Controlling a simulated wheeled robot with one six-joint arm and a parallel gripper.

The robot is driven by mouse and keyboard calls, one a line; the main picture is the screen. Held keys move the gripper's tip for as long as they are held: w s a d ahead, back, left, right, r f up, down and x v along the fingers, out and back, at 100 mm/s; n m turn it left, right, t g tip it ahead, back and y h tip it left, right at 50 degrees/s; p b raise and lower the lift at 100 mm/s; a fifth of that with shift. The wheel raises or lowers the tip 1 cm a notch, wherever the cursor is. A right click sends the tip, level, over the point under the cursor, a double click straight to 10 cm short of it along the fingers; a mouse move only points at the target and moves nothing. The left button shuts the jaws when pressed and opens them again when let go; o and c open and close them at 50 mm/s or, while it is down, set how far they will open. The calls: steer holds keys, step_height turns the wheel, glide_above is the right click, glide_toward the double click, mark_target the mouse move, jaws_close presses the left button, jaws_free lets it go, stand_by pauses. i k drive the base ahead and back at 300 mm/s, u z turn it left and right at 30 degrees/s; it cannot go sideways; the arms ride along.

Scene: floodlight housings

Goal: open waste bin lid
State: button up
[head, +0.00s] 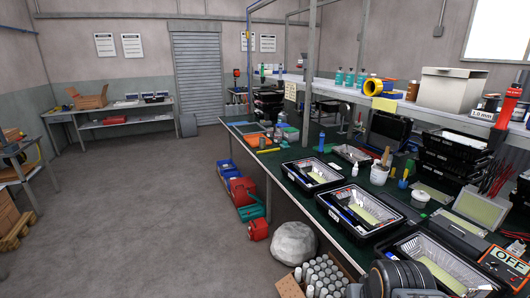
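A dark rounded part at the bottom right edge looks like part of my arm. My gripper's fingers do not show, and nothing of mine is near the grey bin.
A long green-topped workbench (262,165) with black trays runs along the right. Blue and red bins (241,190), a grey boulder-like lump (294,243) and a box of cylinders (318,280) stand on the floor by it. The floor (140,210) at left centre is clear.

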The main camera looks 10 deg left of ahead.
mark_target(243, 183)
steer(key=u, duration=0.95)
steer(key=i, duration=2.1)
steer(key=u, duration=0.4)
steer(key=i, duration=2.35)
steer(key=z, duration=0.8)
steer(key=i, duration=1.2)
steer(key=z, duration=0.5)
